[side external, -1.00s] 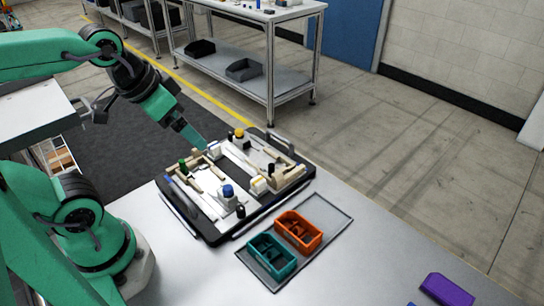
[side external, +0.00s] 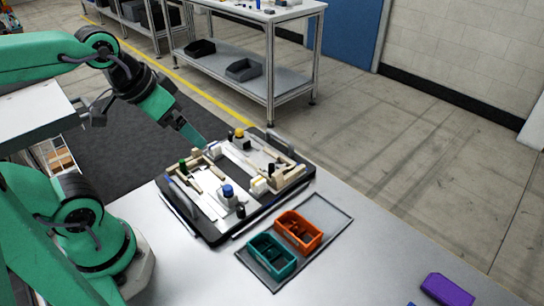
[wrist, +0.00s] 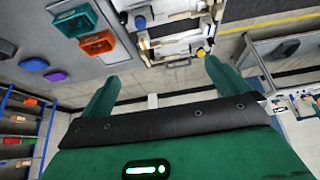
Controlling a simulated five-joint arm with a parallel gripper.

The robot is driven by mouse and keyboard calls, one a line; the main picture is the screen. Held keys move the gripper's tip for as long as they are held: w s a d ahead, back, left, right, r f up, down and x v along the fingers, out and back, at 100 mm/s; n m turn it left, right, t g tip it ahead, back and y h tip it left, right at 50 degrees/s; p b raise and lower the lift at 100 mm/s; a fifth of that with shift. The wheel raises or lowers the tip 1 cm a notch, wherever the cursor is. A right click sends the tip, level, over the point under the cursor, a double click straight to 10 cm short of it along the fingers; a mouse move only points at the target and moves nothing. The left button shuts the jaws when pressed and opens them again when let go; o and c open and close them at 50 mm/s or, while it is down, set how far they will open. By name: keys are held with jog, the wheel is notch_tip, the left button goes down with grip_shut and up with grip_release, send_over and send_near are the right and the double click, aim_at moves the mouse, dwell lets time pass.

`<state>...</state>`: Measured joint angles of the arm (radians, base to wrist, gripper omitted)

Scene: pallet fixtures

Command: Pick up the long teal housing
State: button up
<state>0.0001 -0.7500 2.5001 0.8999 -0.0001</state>
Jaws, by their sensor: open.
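The teal housing (side external: 271,256) is an open-topped box with inner dividers. It sits on a thin grey tray (side external: 331,213), beside a similar orange housing (side external: 298,231). In the wrist view, the teal housing (wrist: 74,21) is at upper left, with the orange housing (wrist: 97,43) by it. My gripper (side external: 203,142) is raised near the far-left side of the pallet fixture, well away from the teal housing. In the wrist view, my gripper (wrist: 161,69) has its two green fingers wide apart with nothing between them.
The pallet fixture (side external: 205,233), a black-edged board with clamps, blocks and coloured knobs, stands between my gripper and the tray. A purple block (side external: 447,290) lies near the table's front right. The table right of the tray is mostly bare.

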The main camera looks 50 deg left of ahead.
jog(key=c, duration=0.9)
jog(key=shift+w+d, duration=0.1)
jog(key=w+d+f+n+g, duration=0.1)
jog(key=d+f+n, duration=0.4)
jog(key=d, duration=0.1)
jog(key=w+d+f+n+g, duration=0.2)
jog(key=d+f+n, duration=0.3)
jog(key=d+n, duration=0.1)
jog(key=w+d+f+n+g, duration=0.1)
jog(key=d+f+n+g, duration=0.1)
jog(key=d+f+n, duration=0.3)
jog(key=shift+w+d+n, duration=0.2)
jog(key=shift+d+n, duration=0.05)
jog(key=shift+d, duration=0.5)
jog(key=shift+w+d+n, duration=0.15)
jog(key=shift+d+n, duration=0.1)
jog(key=shift+d, duration=0.5)
jog(key=shift+s+d+f+n+g, duration=0.1)
jog(key=shift+d+f+n+g, duration=0.2)
jog(key=shift+d+f+n, duration=0.15)
jog(key=shift+f, duration=0.1)
